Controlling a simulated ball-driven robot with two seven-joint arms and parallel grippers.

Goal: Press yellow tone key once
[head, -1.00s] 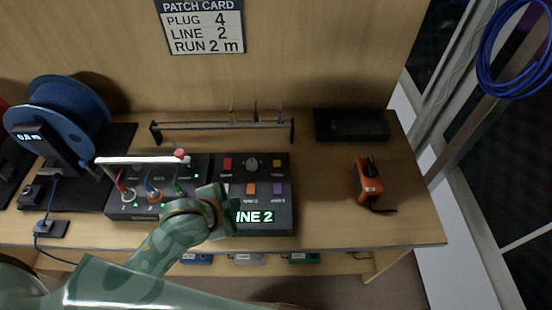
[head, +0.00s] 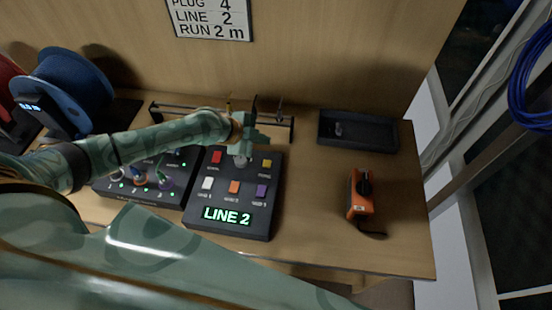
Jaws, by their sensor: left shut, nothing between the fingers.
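The key panel (head: 190,215) lies on the bench with a green lit display (head: 227,215) reading "LINE 2". Its yellow key (head: 267,162) is at the panel's upper right, uncovered. A red key (head: 216,157) is at upper left, with a grey knob (head: 241,161) between. White (head: 207,183), orange (head: 234,187) and purple (head: 262,190) keys form the lower row. My left gripper (head: 247,148) is shut and empty over the panel's back edge, left of and beyond the yellow key. It appears above the panel, not on the yellow key. My right gripper is not in view.
A low rack (head: 285,121) stands behind the panel, close to my left gripper. A black tray (head: 385,134) and an orange device (head: 360,194) are to the right. Cable plugs (head: 139,176) and a blue reel (head: 75,90) are at left. Bench is clear between panel and orange device.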

